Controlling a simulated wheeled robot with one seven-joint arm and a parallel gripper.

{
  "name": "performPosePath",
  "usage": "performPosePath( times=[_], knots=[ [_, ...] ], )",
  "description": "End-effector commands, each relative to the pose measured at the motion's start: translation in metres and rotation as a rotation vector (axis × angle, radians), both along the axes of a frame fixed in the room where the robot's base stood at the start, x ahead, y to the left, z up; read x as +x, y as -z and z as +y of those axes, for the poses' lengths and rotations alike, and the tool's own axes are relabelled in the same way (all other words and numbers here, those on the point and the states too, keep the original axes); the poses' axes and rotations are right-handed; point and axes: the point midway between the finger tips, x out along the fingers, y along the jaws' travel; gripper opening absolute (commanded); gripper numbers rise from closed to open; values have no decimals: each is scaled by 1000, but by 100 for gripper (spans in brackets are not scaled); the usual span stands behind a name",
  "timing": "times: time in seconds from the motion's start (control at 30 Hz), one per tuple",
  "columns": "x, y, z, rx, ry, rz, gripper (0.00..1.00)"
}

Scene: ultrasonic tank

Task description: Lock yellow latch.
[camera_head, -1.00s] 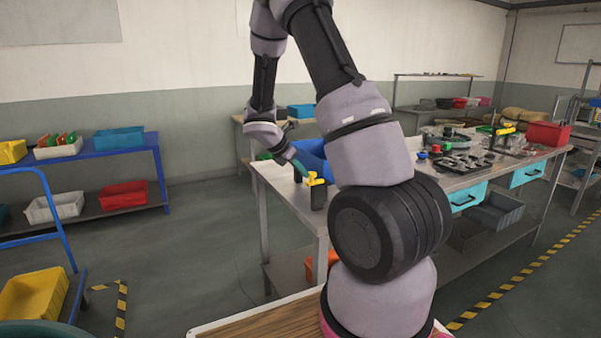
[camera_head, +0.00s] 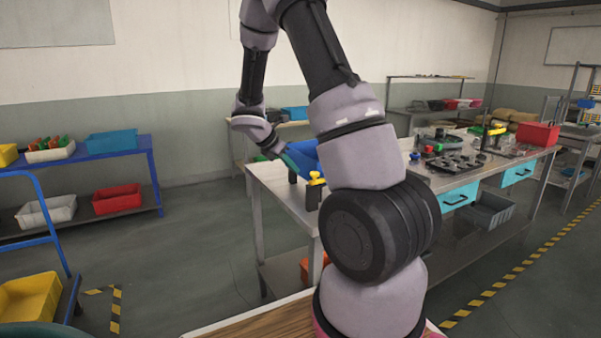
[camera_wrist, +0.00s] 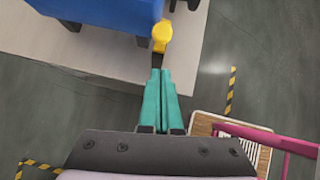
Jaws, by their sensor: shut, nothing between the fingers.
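In the wrist view the yellow latch (camera_wrist: 162,35) lies just beyond my fingertips, close to the blue tank. My gripper (camera_wrist: 160,72) has teal fingers that are together and empty, pointing towards the latch with a small visible gap. In the head view my gripper (camera_head: 292,160) is behind and left of the latch, partly lost against the blue tank. The latch's locking parts are too small to read.
The blue tank (camera_wrist: 105,10) stands on the bench (camera_head: 285,197) beside the latch. My arm hides part of the bench. Another yellow-topped post (camera_head: 496,131) and a red bin (camera_head: 537,134) stand farther right. Open floor lies left of the bench, before a blue shelf (camera_head: 80,164).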

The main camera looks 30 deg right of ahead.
Motion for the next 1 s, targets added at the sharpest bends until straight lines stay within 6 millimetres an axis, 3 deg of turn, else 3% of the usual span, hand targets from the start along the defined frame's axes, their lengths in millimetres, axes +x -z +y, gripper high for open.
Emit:
performPosePath(
  times=[0.2, 0.4, 1.0],
  knots=[
    [-5, -36, 30, 0, -2, -2, 0],
    [-8, -53, 44, 0, 0, 0, 0],
    [-9, -56, 47, 0, 1, 2, 0]
  ],
)
